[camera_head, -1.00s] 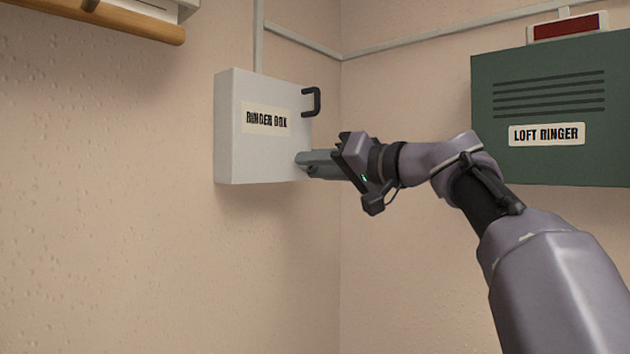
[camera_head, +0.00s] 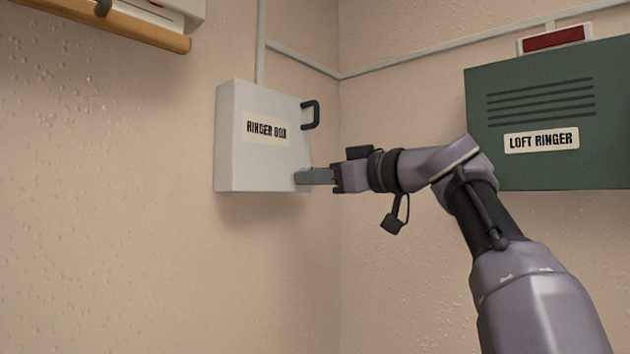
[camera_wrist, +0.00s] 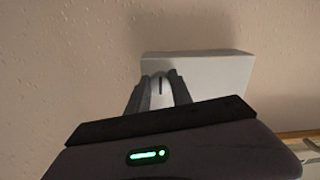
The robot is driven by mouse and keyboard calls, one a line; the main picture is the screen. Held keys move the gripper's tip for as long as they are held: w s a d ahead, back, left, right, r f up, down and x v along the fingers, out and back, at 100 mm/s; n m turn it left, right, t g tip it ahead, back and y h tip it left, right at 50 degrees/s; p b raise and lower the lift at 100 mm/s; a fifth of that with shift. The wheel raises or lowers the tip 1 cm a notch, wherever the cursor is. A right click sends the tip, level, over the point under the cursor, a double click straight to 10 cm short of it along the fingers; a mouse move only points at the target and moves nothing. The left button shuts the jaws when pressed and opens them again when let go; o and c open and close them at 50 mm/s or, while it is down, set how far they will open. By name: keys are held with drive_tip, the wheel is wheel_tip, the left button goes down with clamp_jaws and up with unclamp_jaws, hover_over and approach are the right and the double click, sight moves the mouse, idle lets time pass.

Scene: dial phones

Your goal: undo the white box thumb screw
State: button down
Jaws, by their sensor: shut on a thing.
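The white ringer box (camera_head: 262,170) hangs on the wall left of the corner, its lid shut against it and a black handle (camera_head: 311,115) at its upper right edge. My gripper (camera_head: 300,177) reaches its lower right front corner from the right. In the wrist view the box (camera_wrist: 215,68) lies beyond the fingers. In the head view the fingers hide the screw.
A green loft ringer box (camera_head: 550,170) with a red lamp (camera_head: 553,39) is on the right wall. A shelf with a wooden rail (camera_head: 140,30) is at the upper left. The wall below the white box is clear.

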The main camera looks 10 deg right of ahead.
drive_tip(key=shift+n, duration=0.5)
drive_tip(key=c, duration=1.1)
unclamp_jaws()
drive_tip(key=shift+c, duration=0.2)
drive_tip(key=b+v, duration=0.2)
drive_tip(key=v, duration=1.5)
drive_tip(key=shift+s, duration=0.2)
drive_tip(key=shift+d, duration=0.1)
